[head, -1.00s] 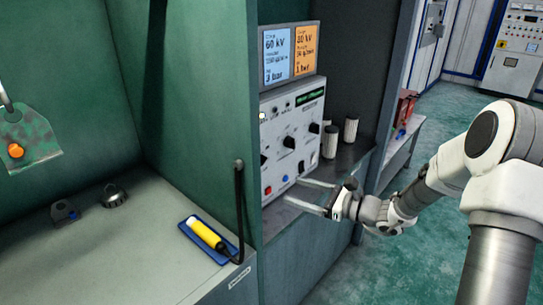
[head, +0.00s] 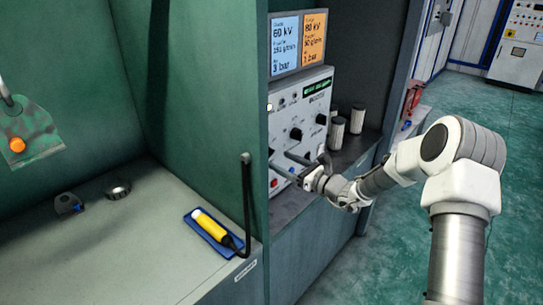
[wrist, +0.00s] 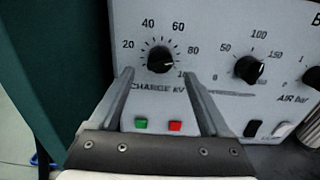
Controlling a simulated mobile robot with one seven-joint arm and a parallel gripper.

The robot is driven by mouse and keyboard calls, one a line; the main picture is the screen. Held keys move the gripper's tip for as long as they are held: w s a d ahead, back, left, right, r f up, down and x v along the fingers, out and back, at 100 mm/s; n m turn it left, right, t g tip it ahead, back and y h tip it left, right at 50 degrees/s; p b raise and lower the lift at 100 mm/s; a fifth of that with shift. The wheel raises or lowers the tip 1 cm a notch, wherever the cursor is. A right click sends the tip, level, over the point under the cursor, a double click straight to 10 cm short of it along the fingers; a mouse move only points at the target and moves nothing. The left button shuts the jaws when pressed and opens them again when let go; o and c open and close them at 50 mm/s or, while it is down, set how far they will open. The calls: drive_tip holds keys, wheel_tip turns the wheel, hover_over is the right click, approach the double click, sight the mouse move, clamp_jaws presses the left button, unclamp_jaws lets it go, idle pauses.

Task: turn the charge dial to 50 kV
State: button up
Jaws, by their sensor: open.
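The charge dial (wrist: 160,59) is a round black knob labelled CHARGE kV, with marks from 20 up to 100 around it. In the head view it is the leftmost knob (head: 271,153) on the light grey control panel (head: 307,105). I cannot clearly tell where its pointer stands. My gripper (wrist: 158,73) is open and empty. Its two fingers reach toward the panel, with the tips at the lower left and lower right of the dial; I cannot tell whether they touch the panel. My gripper also shows in the head view (head: 283,161).
A second knob (wrist: 248,69) sits right of the dial. Green (wrist: 141,124) and red (wrist: 176,126) buttons lie below. A display (head: 298,43) stands above the panel; its left screen appears to read 60 kV. White cylinders (head: 337,134) stand right of the panel. The green wall (head: 220,90) is close left.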

drive_tip(key=x, duration=0.5)
clamp_jaws()
idle(0.4)
